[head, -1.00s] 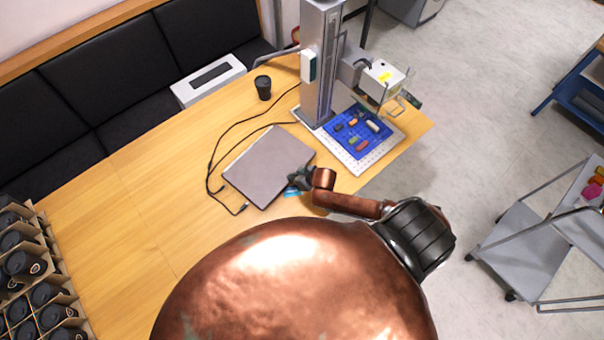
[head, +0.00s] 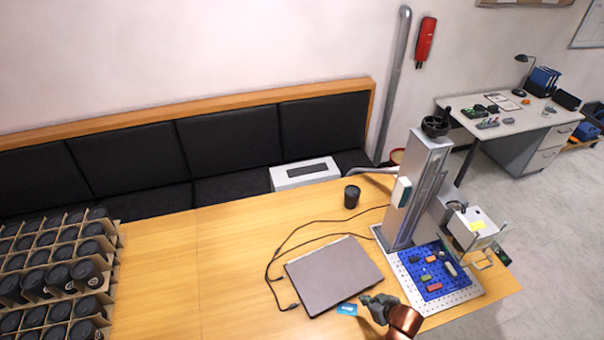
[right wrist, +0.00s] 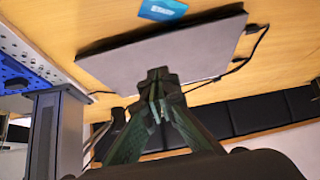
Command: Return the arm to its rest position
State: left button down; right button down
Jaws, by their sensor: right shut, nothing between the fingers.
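My right gripper (head: 376,303) is at the lower right of the head view, just off the front right corner of the closed laptop. It is shut and empty, and it shows dark green fingers in the right wrist view (right wrist: 158,82). Part of my copper right arm (head: 405,322) shows below it. My left gripper is not in view.
The grey laptop (head: 333,275) lies on the wooden table (head: 230,260) with cables around it. A blue card (head: 347,309) lies beside it. The laser marker (head: 412,190) with its blue plate (head: 440,287) stands right. A black cup (head: 351,196) stands behind. Boxed cups (head: 60,280) fill the left.

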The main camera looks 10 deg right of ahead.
jog(key=s+d+r+m+g+h, duration=0.1)
jog(key=s+r+g, duration=0.1)
jog(key=s+r, duration=0.5)
jog(key=s+d+r+m+g+h, duration=0.1)
jog(key=s+r+m+g+h, duration=0.15)
jog(key=s, duration=0.85)
notch_tip(320, 180, down, 36)
jog(key=s+a+n+y+b, duration=0.1)
jog(key=s+a+b, duration=0.1)
jog(key=b, duration=0.7)
jog(key=s+f+g+b, duration=0.1)
jog(key=s+f+b, duration=0.3)
jog(key=s+f, duration=0.6)
jog(key=s+f+g+b, duration=0.1)
jog(key=s+f+b, duration=0.3)
jog(key=s+f, duration=0.6)
notch_tip(320, 180, down, 8)
jog(key=shift+d+f+n, duration=0.1)
jog(key=shift+d+n, duration=0.05)
jog(key=shift+n, duration=0.3)
